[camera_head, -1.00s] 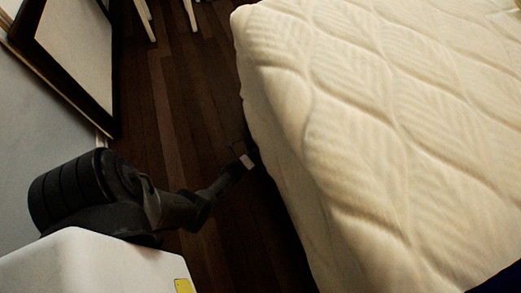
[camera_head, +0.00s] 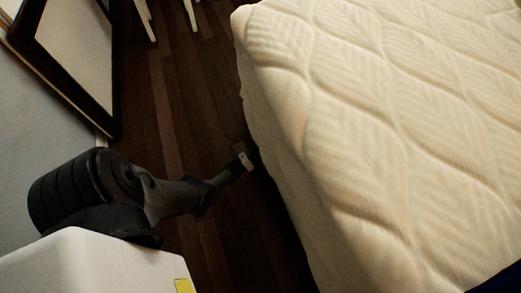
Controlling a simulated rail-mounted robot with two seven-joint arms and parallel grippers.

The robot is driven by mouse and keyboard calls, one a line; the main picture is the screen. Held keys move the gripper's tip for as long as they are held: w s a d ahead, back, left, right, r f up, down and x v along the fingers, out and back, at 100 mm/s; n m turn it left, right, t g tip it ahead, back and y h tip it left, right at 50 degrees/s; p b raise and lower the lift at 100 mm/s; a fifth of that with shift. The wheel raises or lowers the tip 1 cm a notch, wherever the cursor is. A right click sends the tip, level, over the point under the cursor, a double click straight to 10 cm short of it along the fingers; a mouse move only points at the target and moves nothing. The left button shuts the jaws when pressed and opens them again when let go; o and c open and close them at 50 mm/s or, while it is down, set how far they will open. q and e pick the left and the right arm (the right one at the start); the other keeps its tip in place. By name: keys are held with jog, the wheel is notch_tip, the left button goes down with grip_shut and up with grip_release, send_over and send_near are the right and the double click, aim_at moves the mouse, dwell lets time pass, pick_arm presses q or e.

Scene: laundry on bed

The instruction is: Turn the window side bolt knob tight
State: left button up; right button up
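The bolt knob cannot be made out in this view. A bed with a cream quilted mattress (camera_head: 400,120) fills the right side, and its near-left side hides whatever is under or behind it. My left arm comes in from the left, low over the floor. My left gripper (camera_head: 243,161) is at the bed's left side, close to its lower edge. It is small and dark, and I cannot tell whether its fingers are open or shut, or whether it touches anything. My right gripper is out of view.
Dark wooden floor (camera_head: 178,100) forms a narrow free strip between the bed and the left wall (camera_head: 40,125). A dark-framed pale panel (camera_head: 75,50) stands along that wall. White furniture legs (camera_head: 190,14) show at the far end. A dark blue thing shows at the lower right corner.

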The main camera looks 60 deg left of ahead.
pick_arm(q)
jog(key=o, duration=0.9)
jog(key=shift+s, duration=0.1)
jog(key=shift+v, duration=6.85)
